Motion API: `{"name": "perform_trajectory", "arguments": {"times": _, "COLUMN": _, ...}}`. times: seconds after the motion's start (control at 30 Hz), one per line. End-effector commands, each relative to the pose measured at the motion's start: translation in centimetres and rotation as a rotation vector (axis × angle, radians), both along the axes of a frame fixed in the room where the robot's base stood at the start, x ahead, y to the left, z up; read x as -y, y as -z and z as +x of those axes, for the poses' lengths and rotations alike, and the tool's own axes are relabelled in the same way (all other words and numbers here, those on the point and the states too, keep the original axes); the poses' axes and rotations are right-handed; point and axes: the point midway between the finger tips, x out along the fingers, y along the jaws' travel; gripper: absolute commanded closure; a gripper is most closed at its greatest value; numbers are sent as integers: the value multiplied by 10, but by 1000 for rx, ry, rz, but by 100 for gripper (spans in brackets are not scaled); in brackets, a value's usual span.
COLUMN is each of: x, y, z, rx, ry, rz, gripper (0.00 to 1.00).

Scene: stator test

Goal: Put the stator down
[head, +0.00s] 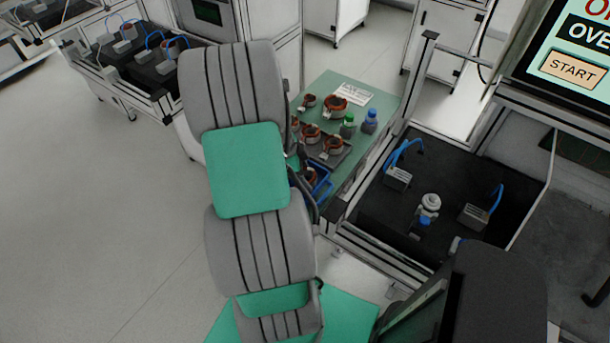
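Several stators with copper-coloured windings are at the green-topped table. A larger one (335,104) sits at the back with a small one (308,101) to its left. Others, including one stator (333,146) at the right, stand on a dark tray (330,160). Another copper-coloured part (309,175) shows at the blue bin (323,189) at the table's near end; whether it lies inside is unclear. My grey and green arm covers the table's left side. I cannot make out my gripper, or whether it holds a stator.
A green-capped bottle (348,127), a blue-capped bottle (370,122) and a white label sheet (353,94) are on the table. To the right, a black test bench (385,215) carries a white-and-blue fixture (428,208) and cabled grey blocks. The floor at left is clear.

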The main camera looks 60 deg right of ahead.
Motion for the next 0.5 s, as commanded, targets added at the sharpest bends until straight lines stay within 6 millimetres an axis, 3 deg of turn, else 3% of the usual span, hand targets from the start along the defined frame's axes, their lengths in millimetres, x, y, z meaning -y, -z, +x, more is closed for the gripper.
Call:
{"name": "perform_trajectory", "arguments": {"times": 0.37, "x": 0, "y": -7, "z": 2, "rx": 1, "ry": -1, "rz": -2, "gripper": 35}}
{"name": "perform_trajectory", "arguments": {"times": 0.5, "x": -4, "y": -30, "z": 11, "rx": 5, "ry": -2, "rz": -6, "gripper": 35}}
